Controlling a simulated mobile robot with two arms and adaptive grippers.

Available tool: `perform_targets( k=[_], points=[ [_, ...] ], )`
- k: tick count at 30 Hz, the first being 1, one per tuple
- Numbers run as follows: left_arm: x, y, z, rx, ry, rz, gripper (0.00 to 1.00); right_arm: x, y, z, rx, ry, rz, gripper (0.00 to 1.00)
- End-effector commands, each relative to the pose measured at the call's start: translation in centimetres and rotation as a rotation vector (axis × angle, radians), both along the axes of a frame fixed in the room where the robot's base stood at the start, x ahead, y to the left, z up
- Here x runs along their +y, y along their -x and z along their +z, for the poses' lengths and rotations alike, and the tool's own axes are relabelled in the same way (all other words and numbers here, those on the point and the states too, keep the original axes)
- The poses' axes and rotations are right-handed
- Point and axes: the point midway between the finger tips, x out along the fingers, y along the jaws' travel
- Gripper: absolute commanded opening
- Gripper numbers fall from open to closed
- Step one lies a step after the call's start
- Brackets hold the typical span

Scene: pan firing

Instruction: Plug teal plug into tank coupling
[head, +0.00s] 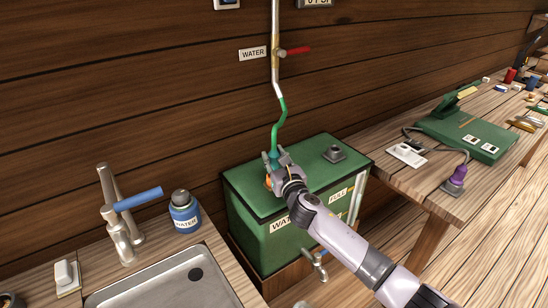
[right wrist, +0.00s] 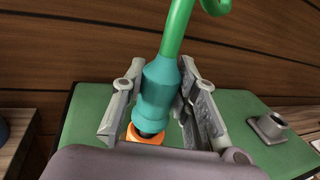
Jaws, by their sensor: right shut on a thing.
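The teal plug (head: 274,154) hangs on the end of a green hose (head: 280,118). My right gripper (head: 278,162) is shut on the plug above the left part of the green tank's lid (head: 302,160). In the right wrist view the plug (right wrist: 157,95) stands slightly tilted between the two fingers (right wrist: 160,90). The orange tank coupling (head: 268,183) is right below the plug; it also shows in the right wrist view (right wrist: 131,135). The plug's dark lower end meets or overlaps the orange ring there. How deep it sits I cannot tell. My left gripper is not in view.
A grey square cap (head: 334,154) sits on the lid's right side. A red-handled water valve (head: 290,51) is on the wall pipe above. A sink (head: 165,283), tap and blue water bottle (head: 184,213) are left. A bench with a green case (head: 465,135) is right.

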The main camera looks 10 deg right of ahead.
Motion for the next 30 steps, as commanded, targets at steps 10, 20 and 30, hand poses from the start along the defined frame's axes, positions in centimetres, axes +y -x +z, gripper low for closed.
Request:
perform_targets(
  k=[10,20,30],
  points=[
    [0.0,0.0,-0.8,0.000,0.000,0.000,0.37,0.0,0.0,-1.0,0.000,0.000,0.000,0.00],
    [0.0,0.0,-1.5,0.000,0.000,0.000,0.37,0.0,0.0,-1.8,0.000,0.001,0.000,0.00],
    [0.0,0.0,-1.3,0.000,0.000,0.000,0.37,0.0,0.0,-1.7,0.000,0.000,0.000,0.49]
  ],
)
